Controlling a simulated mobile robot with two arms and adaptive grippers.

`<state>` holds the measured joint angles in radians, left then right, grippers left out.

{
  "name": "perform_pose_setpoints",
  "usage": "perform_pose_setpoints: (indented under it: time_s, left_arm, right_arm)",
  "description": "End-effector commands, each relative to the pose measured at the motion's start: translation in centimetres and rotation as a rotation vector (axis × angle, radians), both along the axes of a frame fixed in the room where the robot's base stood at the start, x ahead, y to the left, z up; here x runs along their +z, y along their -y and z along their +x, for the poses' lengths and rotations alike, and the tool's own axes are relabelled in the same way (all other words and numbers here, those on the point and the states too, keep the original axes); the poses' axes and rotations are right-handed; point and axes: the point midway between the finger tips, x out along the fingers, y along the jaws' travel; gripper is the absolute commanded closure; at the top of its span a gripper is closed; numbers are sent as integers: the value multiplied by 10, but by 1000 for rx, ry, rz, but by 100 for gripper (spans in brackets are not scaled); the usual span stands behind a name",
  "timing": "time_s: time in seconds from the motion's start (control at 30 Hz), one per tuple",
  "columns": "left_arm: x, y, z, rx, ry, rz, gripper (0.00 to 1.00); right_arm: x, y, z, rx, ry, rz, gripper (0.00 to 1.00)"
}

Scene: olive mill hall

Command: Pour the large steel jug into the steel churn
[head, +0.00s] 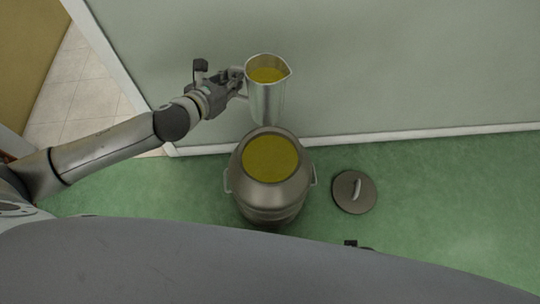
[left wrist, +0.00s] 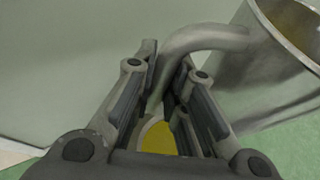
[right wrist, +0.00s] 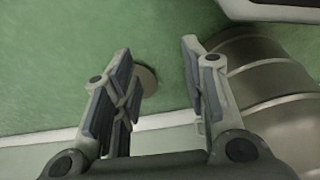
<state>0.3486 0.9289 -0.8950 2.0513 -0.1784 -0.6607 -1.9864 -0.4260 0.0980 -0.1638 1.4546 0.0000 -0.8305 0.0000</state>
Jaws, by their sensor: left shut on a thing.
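The large steel jug (head: 266,103) is upright in the air, holding yellow-green oil, just beyond the churn. My left gripper (head: 236,76) is shut on the jug's handle; the handle (left wrist: 208,37) shows between its fingers in the left wrist view (left wrist: 166,65). The steel churn (head: 268,205) stands open on the floor, with yellow-green liquid visible in its wide mouth. That liquid (left wrist: 157,138) also shows below the left fingers. No stream shows between jug and churn. My right gripper (right wrist: 158,62) is open and empty, near the churn's side (right wrist: 268,88).
A round grey lid (head: 347,199) with a handle lies on the green floor right of the churn. The wall (head: 400,70) with its white skirting stands close behind the jug. Floor (head: 450,190) to the right is clear. A doorway opens at far left.

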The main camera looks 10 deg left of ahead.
Motion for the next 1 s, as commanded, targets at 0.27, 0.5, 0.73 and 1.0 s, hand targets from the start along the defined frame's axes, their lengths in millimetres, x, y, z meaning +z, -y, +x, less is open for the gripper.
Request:
perform_pose_setpoints:
  time_s: [0.27, 0.5, 0.73, 1.0]
  left_arm:
    - [-39, -11, 21, -86, 10, 0, 100]
    - [-75, -26, 34, -154, 8, 0, 100]
    - [-110, -45, 44, -210, 6, -2, 100]
    - [-141, -67, 50, -254, 3, -8, 100]
  right_arm:
    - [23, -3, 24, -5, 28, 3, 60]
    - [50, -5, 37, -8, 48, 5, 60]
    - [78, -5, 43, -12, 69, 7, 60]
    - [107, -4, 44, -15, 88, 7, 60]
